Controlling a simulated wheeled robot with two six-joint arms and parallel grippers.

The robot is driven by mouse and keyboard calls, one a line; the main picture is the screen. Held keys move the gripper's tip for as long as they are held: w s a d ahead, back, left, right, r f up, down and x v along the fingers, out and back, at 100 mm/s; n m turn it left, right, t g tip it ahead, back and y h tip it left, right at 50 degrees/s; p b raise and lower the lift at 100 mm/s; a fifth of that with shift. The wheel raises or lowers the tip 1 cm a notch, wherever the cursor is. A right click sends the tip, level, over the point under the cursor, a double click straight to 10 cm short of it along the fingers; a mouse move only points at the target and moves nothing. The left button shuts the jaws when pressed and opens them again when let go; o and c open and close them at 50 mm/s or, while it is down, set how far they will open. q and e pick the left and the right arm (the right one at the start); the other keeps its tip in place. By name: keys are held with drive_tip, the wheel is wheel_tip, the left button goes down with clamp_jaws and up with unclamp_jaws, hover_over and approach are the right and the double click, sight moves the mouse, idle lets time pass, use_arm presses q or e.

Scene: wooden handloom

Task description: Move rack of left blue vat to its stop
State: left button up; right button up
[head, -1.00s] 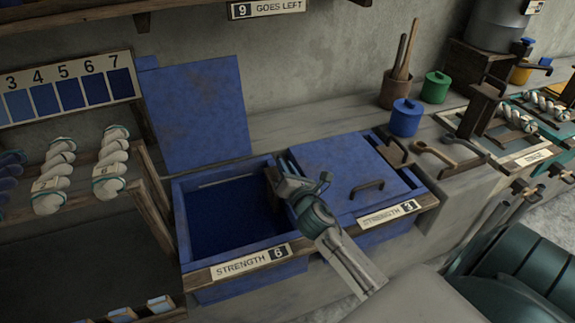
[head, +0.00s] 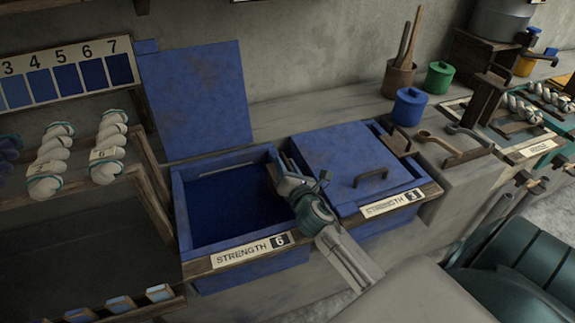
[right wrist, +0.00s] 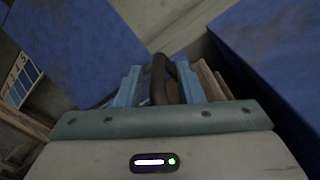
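The left blue vat (head: 187,230) stands open with its lid (head: 195,105) raised against the wall. Its label (head: 250,249) reads STRENGTH 6, and dark blue fills its inside. My right gripper (head: 276,176) is at the vat's right inner side, by the neighbouring lid. In the right wrist view a dark brown upright piece (right wrist: 159,80) stands between the fingers of my right gripper (right wrist: 160,75); a narrow gap seems to show on its left, and I cannot tell whether it is clamped. The rack itself is not clearly visible. My left gripper is not in view.
The right blue vat, labelled STRENGTH 3, has its lid (head: 345,160) shut, with a dark handle (head: 371,178) on top. White yarn skeins (head: 108,150) lie on a rack at left. A blue pot (head: 409,107) and wooden tools (head: 455,150) stand on the counter at right.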

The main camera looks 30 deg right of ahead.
drive_tip(key=shift+s+d+r, duration=0.1)
drive_tip(key=shift+s, duration=0.2)
drive_tip(key=b+v, duration=0.1)
drive_tip(key=v, duration=0.8)
drive_tip(key=shift+s+a, duration=0.2)
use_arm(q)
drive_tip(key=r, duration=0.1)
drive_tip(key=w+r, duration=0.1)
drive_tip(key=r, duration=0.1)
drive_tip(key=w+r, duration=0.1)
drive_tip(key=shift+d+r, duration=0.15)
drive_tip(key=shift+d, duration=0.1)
use_arm(e)
drive_tip(key=shift+s+a, duration=0.1)
drive_tip(key=shift+s, duration=0.3)
